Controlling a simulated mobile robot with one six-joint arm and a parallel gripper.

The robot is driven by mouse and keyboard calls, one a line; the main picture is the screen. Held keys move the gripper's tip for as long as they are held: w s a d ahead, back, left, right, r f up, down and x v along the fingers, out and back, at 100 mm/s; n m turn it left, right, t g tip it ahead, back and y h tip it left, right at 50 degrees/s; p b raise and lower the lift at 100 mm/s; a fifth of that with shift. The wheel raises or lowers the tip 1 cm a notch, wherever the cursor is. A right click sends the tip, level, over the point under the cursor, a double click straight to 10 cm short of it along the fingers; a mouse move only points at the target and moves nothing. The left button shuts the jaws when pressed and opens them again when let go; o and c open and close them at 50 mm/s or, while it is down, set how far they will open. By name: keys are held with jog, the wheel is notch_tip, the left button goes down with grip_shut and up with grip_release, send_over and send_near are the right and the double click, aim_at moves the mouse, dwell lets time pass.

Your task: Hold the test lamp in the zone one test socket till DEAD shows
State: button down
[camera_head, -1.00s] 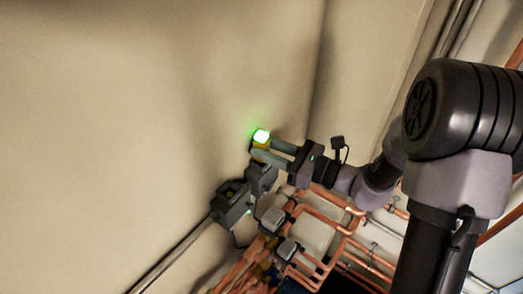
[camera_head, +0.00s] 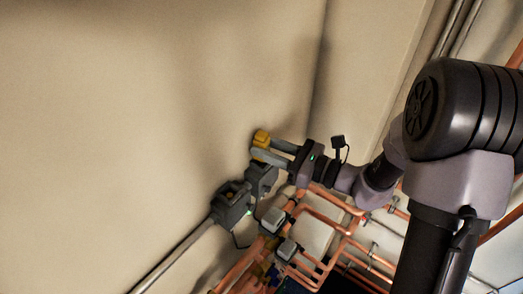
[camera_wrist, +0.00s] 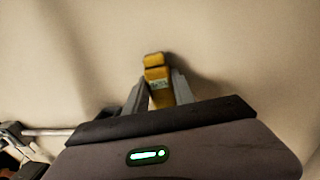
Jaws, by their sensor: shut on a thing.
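The test lamp is a small yellow block (camera_head: 261,138) held between the fingertips of my gripper (camera_head: 268,150). Its top is unlit in the head view. In the wrist view the lamp (camera_wrist: 156,68) stands up between both fingers of my gripper (camera_wrist: 160,95), with a small pale label on its face that is too small to read. A dark grey box (camera_head: 263,179) lies just below the fingers, beside a larger grey box (camera_head: 231,205) with a small green light. I cannot tell which is the zone one test socket. The lamp's lower end is hidden, so I cannot tell whether it is seated.
A conduit (camera_head: 175,255) runs from the larger box down to the lower left. Copper pipes (camera_head: 330,200) and light grey boxes (camera_head: 273,219) lie below my gripper. The beige wall (camera_head: 120,120) to the left is bare.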

aim_at(267, 136)
jog(key=shift+r+p, duration=1.25)
jog(key=shift+r, duration=0.8)
jog(key=shift+d+f, duration=0.1)
